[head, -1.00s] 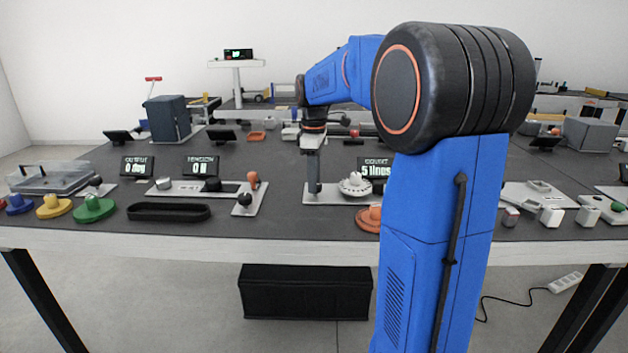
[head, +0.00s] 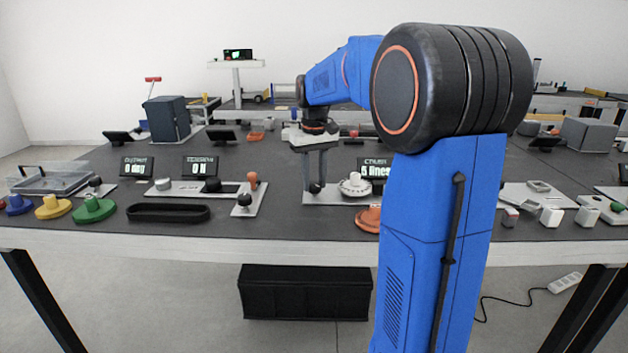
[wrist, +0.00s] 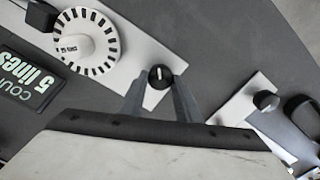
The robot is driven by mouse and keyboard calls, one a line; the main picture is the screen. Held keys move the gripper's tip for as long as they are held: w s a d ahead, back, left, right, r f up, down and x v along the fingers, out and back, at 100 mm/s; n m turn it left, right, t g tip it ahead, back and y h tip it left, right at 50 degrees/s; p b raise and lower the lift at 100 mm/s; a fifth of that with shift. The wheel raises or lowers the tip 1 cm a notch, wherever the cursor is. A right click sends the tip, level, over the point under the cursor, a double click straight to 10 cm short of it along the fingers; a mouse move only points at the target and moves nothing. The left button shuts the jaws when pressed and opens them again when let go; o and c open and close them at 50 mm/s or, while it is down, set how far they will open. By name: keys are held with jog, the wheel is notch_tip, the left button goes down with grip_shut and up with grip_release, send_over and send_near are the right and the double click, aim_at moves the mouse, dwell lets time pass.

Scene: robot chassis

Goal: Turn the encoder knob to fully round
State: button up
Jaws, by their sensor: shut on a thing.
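The encoder knob is a small round black knob (wrist: 160,74) with a white line on top, standing on a light plate (wrist: 135,50). In the wrist view the line points nearly straight up the picture. My gripper (wrist: 160,82) has its two grey fingers on either side of the knob, shut on it. In the head view my gripper (head: 316,184) points down at the plate, with the dark knob between its fingertips. A white slotted encoder disc (wrist: 86,42) sits beside the knob on the same plate. The count display (wrist: 33,84) reads 5 lines.
Left of the plate in the head view stands an orange-topped lever (head: 252,180) and a black-ball lever (head: 244,200). An orange knobbed disc (head: 369,218) lies at the front. A black belt loop (head: 168,212) lies left. Dark table shows between the plates.

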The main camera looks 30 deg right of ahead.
jog(key=m, duration=0.4)
jog(key=shift+d+r+m, duration=0.1)
jog(key=shift+m, duration=0.2)
jog(key=m, duration=1.4)
jog(key=shift+s+m, duration=0.15)
jog(key=shift+m, duration=0.15)
jog(key=m, duration=1.2)
jog(key=shift+s+m, duration=0.1)
jog(key=shift+m, duration=0.2)
jog(key=m, duration=0.4)
jog(key=shift+m, duration=0.3)
